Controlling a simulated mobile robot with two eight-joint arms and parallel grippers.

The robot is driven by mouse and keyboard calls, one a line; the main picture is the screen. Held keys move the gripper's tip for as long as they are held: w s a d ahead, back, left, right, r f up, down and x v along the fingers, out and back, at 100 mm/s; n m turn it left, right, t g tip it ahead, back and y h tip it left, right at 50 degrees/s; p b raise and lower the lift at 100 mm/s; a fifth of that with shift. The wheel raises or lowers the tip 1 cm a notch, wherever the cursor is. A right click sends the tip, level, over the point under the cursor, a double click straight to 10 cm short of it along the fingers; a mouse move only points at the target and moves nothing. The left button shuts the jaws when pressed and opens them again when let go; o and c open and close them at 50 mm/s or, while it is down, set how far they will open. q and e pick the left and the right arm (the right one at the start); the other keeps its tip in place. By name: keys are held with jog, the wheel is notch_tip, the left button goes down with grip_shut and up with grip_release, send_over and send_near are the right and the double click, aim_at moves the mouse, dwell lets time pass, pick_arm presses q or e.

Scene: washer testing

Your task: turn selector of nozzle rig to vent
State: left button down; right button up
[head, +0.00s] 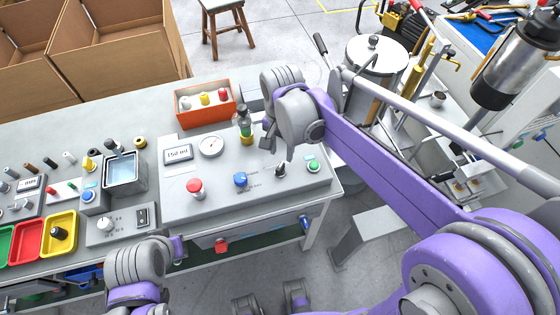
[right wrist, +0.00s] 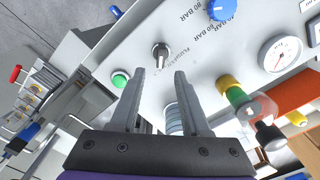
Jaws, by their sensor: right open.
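The nozzle rig (head: 225,205) is a light grey panel on the bench. Its selector (head: 281,170) is a small dark lever knob between a blue knob and a green button. In the right wrist view the selector (right wrist: 161,52) lies just beyond the fingertips, lined up with the gap between them. Its printed labels are too small to read surely. My right gripper (right wrist: 166,73) is open and empty, apart from the selector; in the head view its fingers are mostly hidden by my wrist.
The rig also carries a red mushroom button (head: 194,188), blue knob (head: 240,180), green button (head: 313,166) and gauge (head: 211,146). An orange bin (head: 207,112) is at the back.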

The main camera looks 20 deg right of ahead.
aim_at(281, 165)
notch_tip(281, 165, down, 6)
jog(key=shift+f, duration=0.1)
jog(key=shift+c, duration=0.3)
grip_shut()
